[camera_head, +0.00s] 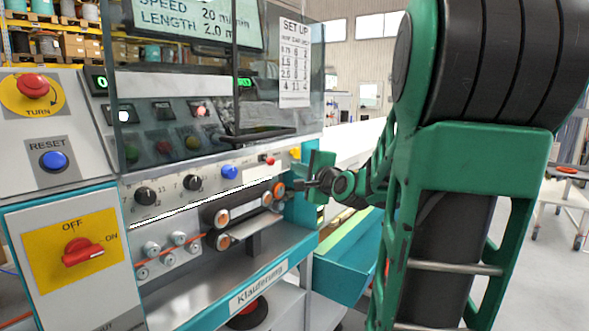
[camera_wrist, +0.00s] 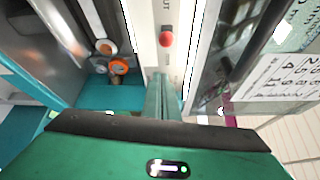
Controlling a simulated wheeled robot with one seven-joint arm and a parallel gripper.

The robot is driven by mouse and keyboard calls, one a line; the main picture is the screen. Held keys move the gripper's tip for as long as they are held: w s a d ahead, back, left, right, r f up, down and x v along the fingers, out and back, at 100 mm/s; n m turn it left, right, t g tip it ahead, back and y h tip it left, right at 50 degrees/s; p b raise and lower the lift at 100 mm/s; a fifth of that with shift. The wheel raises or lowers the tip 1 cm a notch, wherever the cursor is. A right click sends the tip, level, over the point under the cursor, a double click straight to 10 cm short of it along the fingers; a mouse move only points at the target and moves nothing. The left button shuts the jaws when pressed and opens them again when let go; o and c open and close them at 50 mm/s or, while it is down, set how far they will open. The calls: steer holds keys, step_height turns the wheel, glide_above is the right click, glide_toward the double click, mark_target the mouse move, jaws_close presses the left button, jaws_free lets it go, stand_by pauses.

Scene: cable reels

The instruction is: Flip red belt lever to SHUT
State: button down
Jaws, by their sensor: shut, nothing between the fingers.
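The red belt lever is a small red-tipped lever (camera_head: 268,159) on the right part of the machine's sloped front panel. In the wrist view its round red knob (camera_wrist: 167,39) stands on a pale strip, beyond my fingertips and apart from them. Partly cut-off lettering shows on the strip above the knob; I cannot read the lever's position surely. My gripper (camera_wrist: 163,82) is shut and empty, its green fingers pointing towards the strip. In the head view my gripper (camera_head: 310,165) is small, just right of the lever, with its fingertips hard to make out.
A clear guard with a black handle (camera_head: 258,135) hangs above the panel. Black knobs (camera_head: 146,196) and a blue knob (camera_head: 230,172) sit left of the lever. Orange-centred rollers (camera_wrist: 119,67) lie below it. A teal bin (camera_head: 350,270) stands at the lower right.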

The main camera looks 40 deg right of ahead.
steer(key=s+a, duration=0.3)
steer(key=shift+s+r, duration=0.15)
stand_by(0.6)
steer(key=s+a+f+n+g+y, duration=0.25)
steer(key=a+f+n+g, duration=0.2)
steer(key=f, duration=0.35)
steer(key=s+a+f+n+g+y, duration=0.1)
steer(key=s+a+f+n+g, duration=0.3)
steer(key=f, duration=0.3)
steer(key=s+a+f+n+g, duration=0.1)
steer(key=s+f+n+g, duration=0.1)
steer(key=s, duration=0.4)
steer(key=s+a+f+n+g+y, duration=0.1)
steer(key=s+a+f+n+g, duration=0.1)
steer(key=s, duration=0.5)
steer(key=s+a+f+n+g, duration=0.2)
steer(key=s+f+n+g, duration=0.1)
steer(key=s, duration=0.4)
steer(key=shift+n+g, duration=0.65)
steer(key=shift+n, duration=0.1)
steer(key=shift+w+f+y, duration=0.1)
steer(key=shift+f+y, duration=0.05)
steer(key=shift+y, duration=0.1)
